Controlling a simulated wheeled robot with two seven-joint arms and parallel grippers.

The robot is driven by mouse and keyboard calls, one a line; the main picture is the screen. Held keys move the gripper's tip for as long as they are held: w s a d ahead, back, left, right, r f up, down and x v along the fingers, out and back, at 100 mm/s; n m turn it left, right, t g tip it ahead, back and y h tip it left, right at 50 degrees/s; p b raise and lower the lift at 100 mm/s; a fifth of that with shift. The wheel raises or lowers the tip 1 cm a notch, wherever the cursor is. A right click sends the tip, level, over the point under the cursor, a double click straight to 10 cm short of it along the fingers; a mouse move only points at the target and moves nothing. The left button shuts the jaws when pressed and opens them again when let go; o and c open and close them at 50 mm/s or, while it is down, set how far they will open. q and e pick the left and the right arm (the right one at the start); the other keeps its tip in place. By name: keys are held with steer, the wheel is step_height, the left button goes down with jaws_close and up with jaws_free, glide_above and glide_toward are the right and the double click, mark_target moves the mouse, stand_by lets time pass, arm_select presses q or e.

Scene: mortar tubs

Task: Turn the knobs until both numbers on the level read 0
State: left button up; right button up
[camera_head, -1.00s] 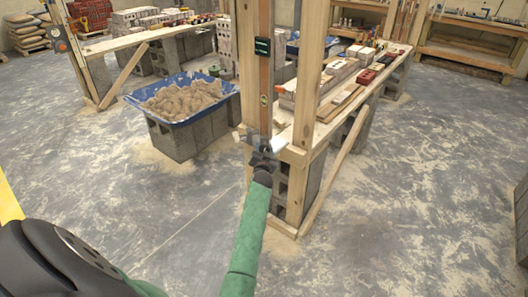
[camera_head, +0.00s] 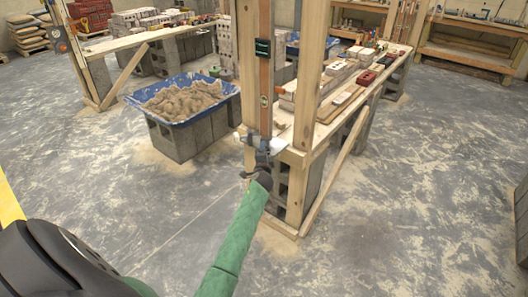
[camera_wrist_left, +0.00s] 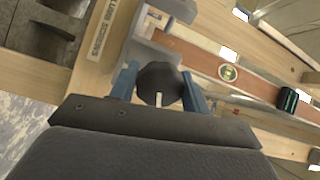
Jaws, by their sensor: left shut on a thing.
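A long wooden level (camera_head: 266,80) stands upright against a timber post. Its dark green display box (camera_head: 263,47) is too small to read in the head view. The level also shows in the left wrist view (camera_wrist_left: 190,56), with a round bubble vial (camera_wrist_left: 228,72) and the display box (camera_wrist_left: 288,99) seen edge-on. A grey bracket (camera_wrist_left: 150,52) holds the level's lower end. My left gripper (camera_head: 259,158) is at this bracket. In the left wrist view its blue fingers are shut on a black knob (camera_wrist_left: 159,80) with a white mark pointing toward the palm. My right gripper is not in view.
A timber-framed bench with bricks (camera_head: 370,76) stands behind the post on concrete blocks. A blue tub of sand (camera_head: 183,99) sits on blocks to the left. The dusty floor in front and to the right is open.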

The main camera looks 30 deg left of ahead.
arm_select(q)
steer(key=shift+m, duration=1.2)
steer(key=shift+m+p, duration=0.5)
steer(key=shift+m, duration=0.4)
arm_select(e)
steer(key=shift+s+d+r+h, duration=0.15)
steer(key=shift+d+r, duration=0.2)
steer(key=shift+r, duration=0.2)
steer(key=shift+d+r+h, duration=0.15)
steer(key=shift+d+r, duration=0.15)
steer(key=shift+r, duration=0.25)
arm_select(q)
steer(key=shift+d+f, duration=0.1)
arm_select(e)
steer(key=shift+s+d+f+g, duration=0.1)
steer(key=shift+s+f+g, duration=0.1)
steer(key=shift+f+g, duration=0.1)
arm_select(q)
steer(key=o, duration=1)
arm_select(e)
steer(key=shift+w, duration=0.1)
arm_select(q)
steer(key=shift+s, duration=0.15)
steer(key=b+v, duration=0.1)
steer(key=v, duration=0.6)
steer(key=shift+s+d, duration=0.15)
steer(key=shift+d, duration=0.05)
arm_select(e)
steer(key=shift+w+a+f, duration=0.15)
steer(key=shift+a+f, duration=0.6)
